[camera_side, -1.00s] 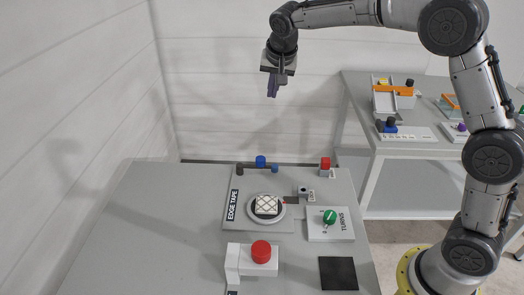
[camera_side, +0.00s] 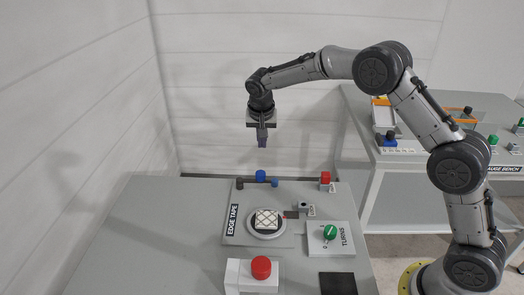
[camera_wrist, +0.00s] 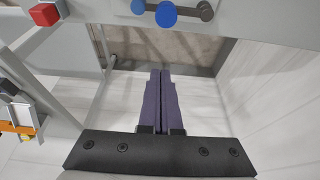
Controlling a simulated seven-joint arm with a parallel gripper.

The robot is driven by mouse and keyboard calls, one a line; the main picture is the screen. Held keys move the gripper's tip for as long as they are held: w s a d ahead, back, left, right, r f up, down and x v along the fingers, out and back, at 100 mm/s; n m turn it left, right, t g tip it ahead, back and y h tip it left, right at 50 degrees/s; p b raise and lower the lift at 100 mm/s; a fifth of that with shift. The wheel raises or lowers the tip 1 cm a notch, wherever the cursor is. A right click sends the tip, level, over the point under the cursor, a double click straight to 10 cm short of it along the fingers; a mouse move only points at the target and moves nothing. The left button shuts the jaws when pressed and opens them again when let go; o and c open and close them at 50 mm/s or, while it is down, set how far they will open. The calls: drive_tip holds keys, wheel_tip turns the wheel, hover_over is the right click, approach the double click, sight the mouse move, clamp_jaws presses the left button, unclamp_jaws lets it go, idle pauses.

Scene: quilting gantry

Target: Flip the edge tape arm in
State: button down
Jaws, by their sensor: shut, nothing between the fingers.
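The edge tape station is a grey plate (camera_side: 232,238) marked EDGE TAPE. At its back edge lies a dark arm (camera_side: 249,180) with a dark pivot at its left end and a blue knob (camera_side: 275,183) at its right end. The wrist view shows the arm (camera_wrist: 187,12) and the end knob (camera_wrist: 166,14) at the top edge. A round disc on the plate holds a quilted square (camera_side: 266,220). My gripper (camera_side: 262,144) is shut and empty, pointing down above the blue knobs, apart from them.
A red block (camera_side: 325,177) stands at the back right, with a small grey LOCK unit (camera_side: 305,209) nearer. A green TURNS dial (camera_side: 330,232), a red button (camera_side: 261,267) and a black pad (camera_side: 338,284) lie nearer the front. The left table surface is clear.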

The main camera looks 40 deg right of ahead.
sight(263, 174)
drive_tip(key=shift+s+a+f, duration=0.15)
drive_tip(key=shift+f, duration=1.25)
drive_tip(key=shift+s+a+f, duration=0.1)
drive_tip(key=shift+s+f, duration=0.05)
drive_tip(key=shift+f, duration=1.2)
drive_tip(key=shift+s+a+f, duration=0.15)
drive_tip(key=shift+f, duration=1.25)
drive_tip(key=shift+s+a+m, duration=0.2)
drive_tip(key=shift+s+m, duration=0.1)
drive_tip(key=shift+m, duration=0.3)
drive_tip(key=s+a+m, duration=0.1)
drive_tip(key=m, duration=0.1)
drive_tip(key=s+m+g+h, duration=0.1)
drive_tip(key=m, duration=0.1)
drive_tip(key=shift+a, duration=0.4)
drive_tip(key=a+m, duration=0.1)
drive_tip(key=m, duration=0.1)
drive_tip(key=s+a+m+g, duration=0.1)
drive_tip(key=shift+m+g, duration=0.3)
drive_tip(key=shift+m, duration=0.1)
drive_tip(key=shift+s+a, duration=0.1)
drive_tip(key=shift+a, duration=0.45)
